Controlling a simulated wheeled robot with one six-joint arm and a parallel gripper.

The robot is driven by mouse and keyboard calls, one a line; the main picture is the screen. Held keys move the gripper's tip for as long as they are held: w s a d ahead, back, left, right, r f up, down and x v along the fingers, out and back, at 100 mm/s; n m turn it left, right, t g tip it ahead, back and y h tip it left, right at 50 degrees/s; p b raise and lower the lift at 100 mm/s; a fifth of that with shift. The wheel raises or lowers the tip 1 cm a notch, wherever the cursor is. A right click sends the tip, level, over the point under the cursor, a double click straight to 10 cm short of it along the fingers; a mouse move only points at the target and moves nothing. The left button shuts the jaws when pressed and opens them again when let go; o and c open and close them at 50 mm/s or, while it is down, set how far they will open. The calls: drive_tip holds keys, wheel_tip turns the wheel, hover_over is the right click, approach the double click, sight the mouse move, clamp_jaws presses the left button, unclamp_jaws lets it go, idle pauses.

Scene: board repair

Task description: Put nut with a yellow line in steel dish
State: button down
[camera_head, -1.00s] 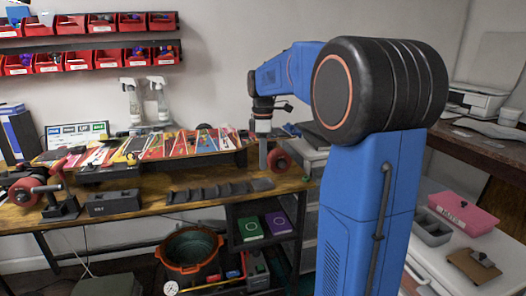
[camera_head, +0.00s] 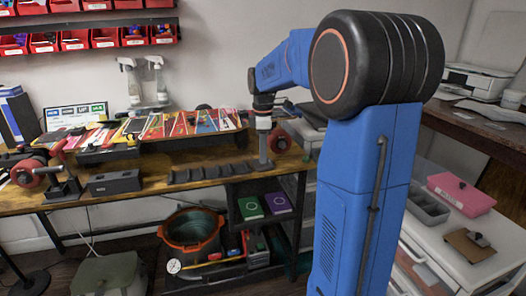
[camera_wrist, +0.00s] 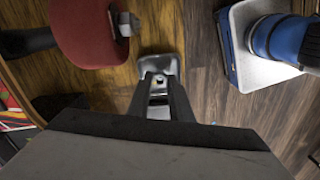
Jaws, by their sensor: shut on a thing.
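My gripper (camera_head: 264,160) is at the front edge of the wooden workbench, pointing down, beside a red round part (camera_head: 279,141). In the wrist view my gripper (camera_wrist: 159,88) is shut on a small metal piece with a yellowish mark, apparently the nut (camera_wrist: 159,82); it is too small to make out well. A shiny rounded metal thing (camera_wrist: 158,64) shows just beyond the fingertips; it may be the steel dish, but I cannot tell. The nut cannot be made out in the head view.
A tool board (camera_head: 165,128) and a row of dark trays (camera_head: 217,171) occupy the bench. An orange-rimmed bucket (camera_head: 192,232) stands below. A pink box (camera_head: 461,194) and a grey compartment tray (camera_head: 428,207) sit on the right cabinet.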

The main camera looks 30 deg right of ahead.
drive_tip(key=shift+f, duration=0.65)
idle(1.0)
drive_tip(key=c, duration=1.5)
unclamp_jaws()
drive_tip(key=shift+c, duration=1.2)
drive_tip(key=shift+r, duration=0.15)
wheel_tip(320, 180, up, 7)
drive_tip(key=shift+r, duration=0.15)
